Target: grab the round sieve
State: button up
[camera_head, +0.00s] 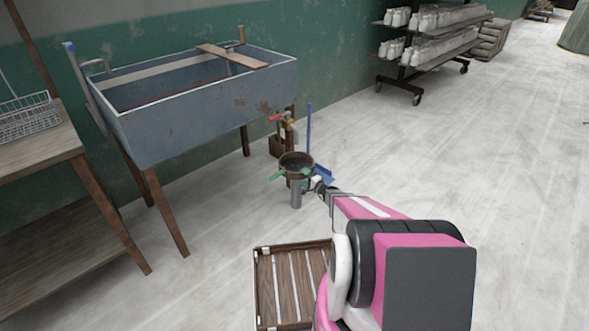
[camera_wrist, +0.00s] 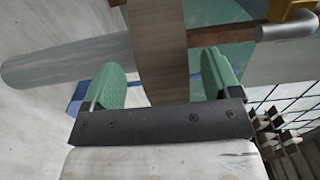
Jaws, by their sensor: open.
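The round sieve (camera_head: 297,158) is a shallow brown ring at the top of a grey upright cylinder (camera_head: 296,194), in front of the sink. In the wrist view its brown wall (camera_wrist: 160,45) runs between my fingers, with the cylinder (camera_wrist: 60,62) at left. My gripper (camera_head: 291,173) is open at the sieve, with green fingertips on either side of it. In the wrist view my gripper (camera_wrist: 166,80) shows a gap between each pad and the wall. The sieve's far side is hidden there.
A blue-grey sink (camera_head: 190,125) on wooden legs stands behind left, with a wooden table (camera_head: 40,150) beside it. Blue-handled tools (camera_head: 308,125) and a red-handled tap (camera_head: 284,120) are close behind the sieve. A slatted crate (camera_head: 262,285) lies in front. The right floor is clear.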

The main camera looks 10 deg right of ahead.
aim_at(302, 175)
jog(key=x, duration=0.4)
jog(key=shift+w+a+r, duration=0.1)
jog(key=shift+a, duration=0.05)
jog(key=c, duration=1.3)
jog(key=shift+o, duration=0.2)
jog(key=shift+r, duration=0.15)
